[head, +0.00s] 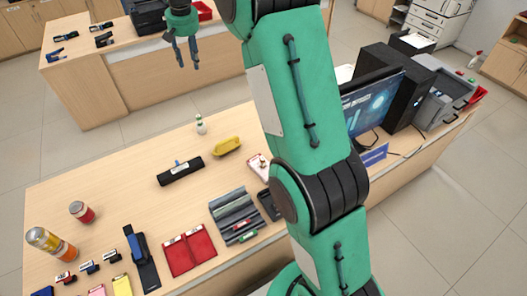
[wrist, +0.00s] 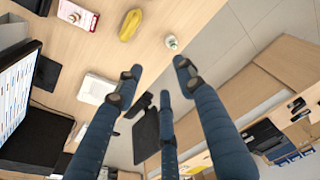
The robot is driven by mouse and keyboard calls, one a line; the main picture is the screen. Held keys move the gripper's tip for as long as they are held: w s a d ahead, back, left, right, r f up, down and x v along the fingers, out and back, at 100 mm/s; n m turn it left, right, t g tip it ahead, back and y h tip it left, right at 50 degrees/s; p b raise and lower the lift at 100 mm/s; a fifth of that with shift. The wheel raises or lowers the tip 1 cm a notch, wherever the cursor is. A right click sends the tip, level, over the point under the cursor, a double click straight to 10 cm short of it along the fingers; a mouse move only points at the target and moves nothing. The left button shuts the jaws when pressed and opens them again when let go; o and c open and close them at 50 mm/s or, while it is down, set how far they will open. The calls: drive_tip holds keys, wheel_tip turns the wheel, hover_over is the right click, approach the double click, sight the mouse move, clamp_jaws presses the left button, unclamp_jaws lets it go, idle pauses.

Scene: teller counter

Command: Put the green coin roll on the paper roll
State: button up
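A small green roll with a pale label, which looks like the green coin roll (head: 247,237), lies at the front of a grey slotted tray (head: 228,206), beside a red roll (head: 241,225). I cannot clearly identify the paper roll. A small upright white item with a green top (head: 201,125) stands near the counter's far edge; it also shows in the wrist view (wrist: 171,42). My gripper (head: 183,58) is raised beyond the far edge, away from the tray. In the wrist view its fingers (wrist: 157,78) are spread with nothing between them.
A black cylinder (head: 180,171) and a yellow object (head: 227,146) lie mid-counter. Red folders (head: 188,250), a jar (head: 82,211) and small stamps (head: 88,267) stand nearer the front left. A monitor (head: 372,100) stands at right. The left-middle counter is clear.

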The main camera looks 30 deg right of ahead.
drive_tip(key=s+r+t, duration=0.1)
drive_tip(key=s+r, duration=0.3)
drive_tip(key=s, duration=0.6)
drive_tip(key=s+a+r, duration=0.1)
drive_tip(key=s+r, duration=0.4)
drive_tip(key=s, duration=0.4)
drive_tip(key=s+r+t, duration=0.1)
drive_tip(key=s+r, duration=0.3)
drive_tip(key=s, duration=0.6)
drive_tip(key=s+f, duration=0.4)
drive_tip(key=s, duration=0.9)
drive_tip(key=s+f+n+t, duration=0.1)
drive_tip(key=s+f, duration=0.3)
drive_tip(key=s, duration=0.9)
drive_tip(key=shift+s+a+n+t, duration=0.2)
drive_tip(key=shift+s+n+t, duration=0.05)
drive_tip(key=shift+n+t, duration=0.05)
drive_tip(key=shift+f+b, duration=1.55)
drive_tip(key=shift+b, duration=0.05)
